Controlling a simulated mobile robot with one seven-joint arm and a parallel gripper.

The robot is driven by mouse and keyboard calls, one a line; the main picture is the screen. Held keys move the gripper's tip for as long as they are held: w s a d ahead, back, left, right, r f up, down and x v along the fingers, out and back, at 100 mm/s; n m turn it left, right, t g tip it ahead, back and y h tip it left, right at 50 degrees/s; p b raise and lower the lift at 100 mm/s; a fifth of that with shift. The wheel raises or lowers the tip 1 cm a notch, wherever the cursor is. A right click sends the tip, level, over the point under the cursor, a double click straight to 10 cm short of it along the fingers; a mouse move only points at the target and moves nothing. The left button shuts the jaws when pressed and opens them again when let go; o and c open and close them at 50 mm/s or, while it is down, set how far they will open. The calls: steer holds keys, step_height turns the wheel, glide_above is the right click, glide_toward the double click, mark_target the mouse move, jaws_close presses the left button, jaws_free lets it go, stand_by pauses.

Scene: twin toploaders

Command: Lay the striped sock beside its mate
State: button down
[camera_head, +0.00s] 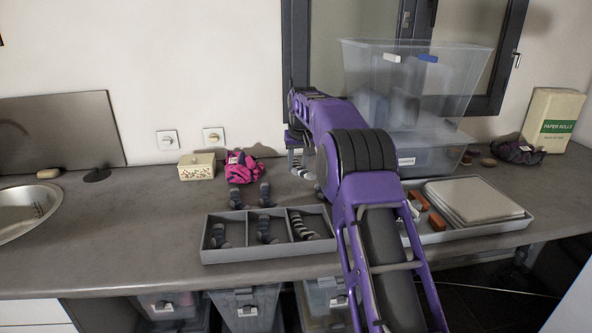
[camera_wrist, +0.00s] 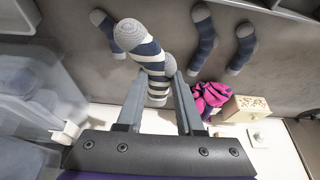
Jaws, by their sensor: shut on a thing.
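My gripper (camera_head: 299,158) is shut on a striped sock (camera_head: 303,171), dark blue and cream with grey ends. In the wrist view the striped sock (camera_wrist: 152,58) lies between the two fingers (camera_wrist: 153,82). It seems to be held above the counter at the back, but the height is hard to tell. A three-compartment grey tray (camera_head: 213,251) stands at the front. Another striped sock (camera_head: 298,226) lies in its right compartment. Plain dark socks lie in the left compartment (camera_head: 219,236) and the middle one (camera_head: 264,230).
Loose dark socks lie on the counter behind the tray, two at left (camera_head: 236,199) (camera_head: 265,195) and one (camera_wrist: 103,30) partly hidden by my arm in the head view. A pink cloth (camera_head: 242,171) and a small box (camera_head: 197,167) stand farther back. Clear bins (camera_head: 415,90) stand right.

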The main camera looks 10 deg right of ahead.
steer(key=s+b, duration=0.2)
steer(key=s, duration=1.2)
steer(key=shift+a+f+b, duration=0.15)
steer(key=shift+f+b, duration=1.2)
steer(key=shift+f, duration=0.35)
steer(key=shift+a+f+b, duration=0.1)
steer(key=shift+f+b, duration=1.2)
steer(key=shift+f, duration=0.35)
steer(key=shift+c, duration=2.3)
jaws_free()
steer(key=shift+r, duration=0.15)
steer(key=p+v, duration=0.2)
steer(key=v, duration=1.5)
